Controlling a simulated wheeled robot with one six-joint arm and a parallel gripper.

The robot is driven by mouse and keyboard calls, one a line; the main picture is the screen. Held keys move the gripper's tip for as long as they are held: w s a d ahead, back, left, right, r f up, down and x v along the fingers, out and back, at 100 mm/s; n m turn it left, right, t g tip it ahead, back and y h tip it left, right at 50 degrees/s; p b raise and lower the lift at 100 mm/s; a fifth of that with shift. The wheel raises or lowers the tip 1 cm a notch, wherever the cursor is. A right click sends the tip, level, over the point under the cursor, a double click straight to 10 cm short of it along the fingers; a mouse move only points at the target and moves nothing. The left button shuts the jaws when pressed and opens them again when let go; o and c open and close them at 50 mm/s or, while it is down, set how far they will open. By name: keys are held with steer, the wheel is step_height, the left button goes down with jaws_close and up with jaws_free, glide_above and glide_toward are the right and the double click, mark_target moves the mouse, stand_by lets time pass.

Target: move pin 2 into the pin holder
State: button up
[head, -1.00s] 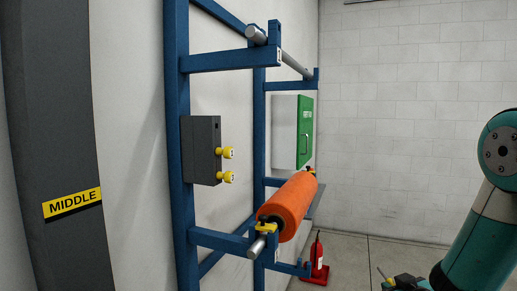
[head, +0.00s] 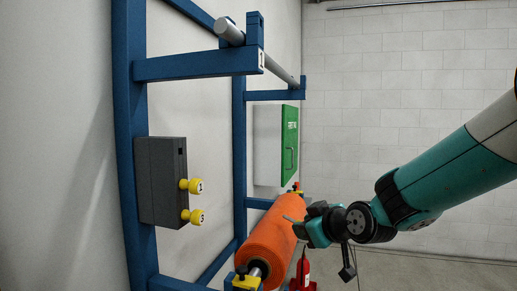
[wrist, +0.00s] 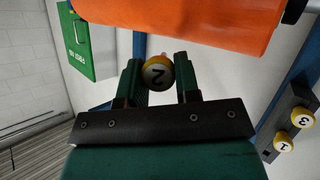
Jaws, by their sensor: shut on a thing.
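The holder also shows at the right of the wrist view (wrist: 294,100).
An orange roll (head: 272,240) lies on the lower bar of the blue frame (head: 128,120), close to my gripper. A bare grey bar (head: 265,52) runs above. A green-doored cabinet (head: 289,145) is behind. A red extinguisher (head: 303,272) stands below.

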steer(key=s+a+r+n+g+y, duration=0.1)
steer(key=s+a+r+n+g, duration=0.1)
steer(key=r, duration=0.4)
steer(key=s+a+r+n+g+y+p, duration=0.1)
steer(key=s+a+r+n+g+y, duration=0.1)
steer(key=s+a+r, duration=0.3)
steer(key=s+a+r+n+g+y, duration=0.1)
steer(key=s+a+r+n+y, duration=0.1)
steer(key=r, duration=0.6)
steer(key=s+a+n, duration=0.1)
steer(key=s+a, duration=0.1)
steer(key=s, duration=0.1)
steer(key=shift+s+a+g+p, duration=0.15)
steer(key=shift+s+g+p, duration=0.2)
steer(key=shift+g+p, duration=0.05)
